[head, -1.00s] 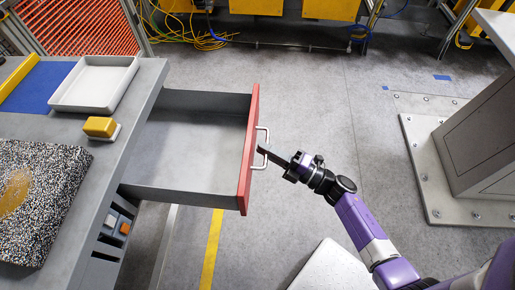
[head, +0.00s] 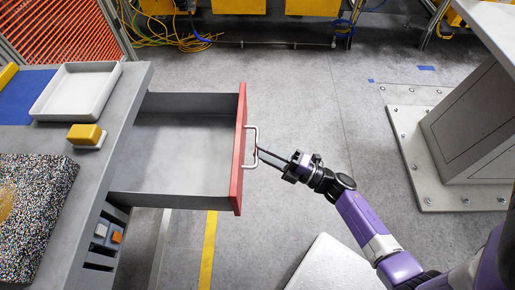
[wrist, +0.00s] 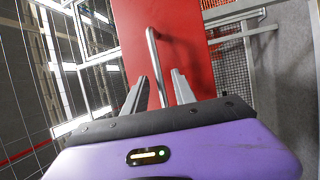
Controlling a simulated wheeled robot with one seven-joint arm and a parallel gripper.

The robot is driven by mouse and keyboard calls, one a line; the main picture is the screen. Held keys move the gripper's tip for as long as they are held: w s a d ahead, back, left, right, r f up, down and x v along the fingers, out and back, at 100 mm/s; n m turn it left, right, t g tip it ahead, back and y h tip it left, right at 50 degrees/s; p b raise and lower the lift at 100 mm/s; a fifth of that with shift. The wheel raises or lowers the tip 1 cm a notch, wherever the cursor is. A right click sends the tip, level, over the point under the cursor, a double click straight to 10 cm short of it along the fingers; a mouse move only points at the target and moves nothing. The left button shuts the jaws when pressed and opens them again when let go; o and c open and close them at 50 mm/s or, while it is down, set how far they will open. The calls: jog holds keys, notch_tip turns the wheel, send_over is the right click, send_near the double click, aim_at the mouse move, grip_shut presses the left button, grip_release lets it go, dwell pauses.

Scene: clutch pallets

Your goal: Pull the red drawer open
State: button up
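The red drawer (head: 239,160) stands pulled well out from the grey bench, and its grey inside is empty. Its pale bar handle (head: 252,148) is on the red front. My gripper (head: 262,155) is at the handle, to the right of the drawer front, with its two fingers apart. In the wrist view, the red front (wrist: 190,50) fills the upper middle. The handle (wrist: 151,45) runs down between the two open fingers (wrist: 160,82). I see no grip on it; contact with a finger cannot be told.
On the bench are a white tray (head: 77,92), a yellow block (head: 85,133) and a speckled slab (head: 30,205). A grey machine on a bolted plate (head: 440,205) stands at right. The floor (head: 310,100) between drawer and machine is clear.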

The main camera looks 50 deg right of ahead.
jog(key=v, duration=0.5)
jog(key=shift+s+b, duration=0.2)
jog(key=shift+b, duration=0.2)
jog(key=shift+d+f, duration=0.1)
